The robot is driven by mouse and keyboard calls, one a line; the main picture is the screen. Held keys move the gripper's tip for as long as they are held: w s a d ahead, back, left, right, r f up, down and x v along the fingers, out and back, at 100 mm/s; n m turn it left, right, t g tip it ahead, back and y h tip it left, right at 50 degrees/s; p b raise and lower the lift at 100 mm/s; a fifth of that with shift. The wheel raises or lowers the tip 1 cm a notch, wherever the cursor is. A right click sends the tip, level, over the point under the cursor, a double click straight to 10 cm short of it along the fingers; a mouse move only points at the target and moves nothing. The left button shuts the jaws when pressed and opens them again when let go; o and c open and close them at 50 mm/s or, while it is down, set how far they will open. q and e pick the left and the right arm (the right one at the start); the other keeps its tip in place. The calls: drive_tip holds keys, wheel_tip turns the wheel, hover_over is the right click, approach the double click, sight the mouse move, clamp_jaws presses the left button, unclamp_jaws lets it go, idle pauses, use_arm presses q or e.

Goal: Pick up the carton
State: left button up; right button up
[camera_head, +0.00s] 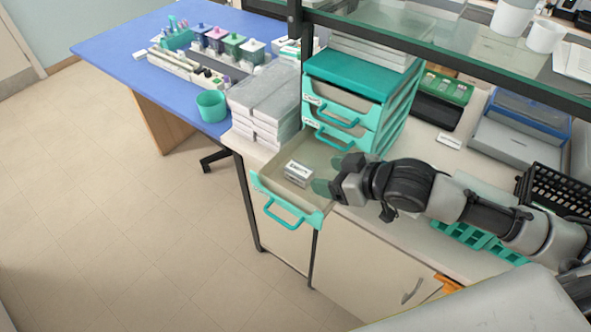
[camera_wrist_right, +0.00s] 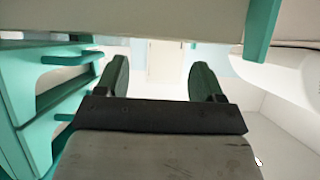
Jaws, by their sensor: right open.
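The carton (camera_head: 298,172) is a small pale box with dark print on its label. It lies in the open bottom drawer (camera_head: 316,216) of a teal drawer unit (camera_head: 365,68) in the head view. My right gripper (camera_head: 328,175) is open at the right side of that drawer, just right of the carton, with a small gap seen between them. In the right wrist view the two green fingers (camera_wrist_right: 159,80) stand apart with nothing seen between them. I cannot make out the carton in that view. My left gripper is not in view.
Stacked white boxes (camera_head: 264,103) stand left of the drawer unit. A glass shelf (camera_head: 450,40) on a dark post (camera_head: 295,40) runs above the counter. The blue table (camera_head: 115,50) with a teal cup (camera_head: 211,106) is farther left. Teal drawer parts (camera_wrist_right: 35,90) are close at left in the wrist view.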

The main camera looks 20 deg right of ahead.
sight(302, 171)
drive_tip(key=x, duration=0.3)
drive_tip(key=p+x, duration=0.1)
drive_tip(key=x, duration=0.1)
drive_tip(key=p+x, duration=0.1)
drive_tip(key=x, duration=0.1)
drive_tip(key=shift+w+d+f, duration=0.15)
drive_tip(key=shift+w+d, duration=0.1)
drive_tip(key=shift+d, duration=0.05)
drive_tip(key=shift+w+a+f, duration=0.25)
drive_tip(key=shift+w+f, duration=0.1)
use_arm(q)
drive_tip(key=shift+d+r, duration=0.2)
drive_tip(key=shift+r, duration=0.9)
use_arm(e)
drive_tip(key=c, duration=1)
drive_tip(key=shift+r, duration=0.1)
